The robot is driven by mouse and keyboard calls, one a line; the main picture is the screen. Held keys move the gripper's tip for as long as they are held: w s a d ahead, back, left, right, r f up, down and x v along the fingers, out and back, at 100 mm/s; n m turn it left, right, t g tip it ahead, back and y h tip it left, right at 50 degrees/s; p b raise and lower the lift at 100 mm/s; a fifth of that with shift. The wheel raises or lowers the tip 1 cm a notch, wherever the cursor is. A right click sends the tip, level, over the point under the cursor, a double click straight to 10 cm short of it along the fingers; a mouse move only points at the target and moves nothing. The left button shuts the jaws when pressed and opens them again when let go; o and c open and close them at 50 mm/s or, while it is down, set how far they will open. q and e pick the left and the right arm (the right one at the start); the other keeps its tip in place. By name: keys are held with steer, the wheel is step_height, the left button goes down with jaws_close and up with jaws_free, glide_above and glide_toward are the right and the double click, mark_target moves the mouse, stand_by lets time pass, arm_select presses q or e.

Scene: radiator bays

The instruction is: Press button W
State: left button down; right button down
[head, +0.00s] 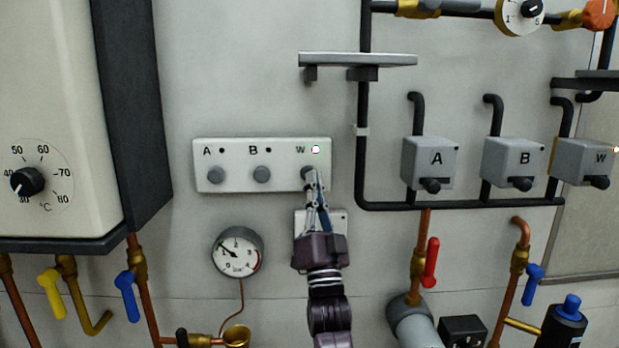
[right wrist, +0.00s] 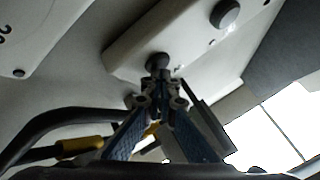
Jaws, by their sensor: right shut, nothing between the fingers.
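A pale panel (head: 219,183) on the wall carries three round grey buttons labelled A, B and W. Button W (head: 307,173) is the right one, partly covered by my fingertips. The small lamp (head: 316,149) beside its label glows white; the lamps by A and B are dark. My right gripper (head: 316,183) is shut and empty, its tips at button W. In the right wrist view the gripper tips (right wrist: 158,77) meet the lower edge of the dark button W (right wrist: 157,60). Whether the button is pushed in cannot be told. My left gripper is not in view.
A grey shelf (head: 358,59) juts out above the panel. A pressure gauge (head: 238,253) sits below it, left of my right arm. Valve boxes A (head: 430,157), B (head: 513,158) and W (head: 589,157) and dark pipes are to the right. A boiler (head: 55,120) stands left.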

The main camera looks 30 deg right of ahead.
steer(key=shift+f, duration=0.15)
steer(key=s+a, duration=0.2)
steer(key=s, duration=0.1)
steer(key=s+a+p, duration=0.1)
steer(key=s, duration=0.1)
steer(key=shift+a, duration=0.1)
stand_by(0.6)
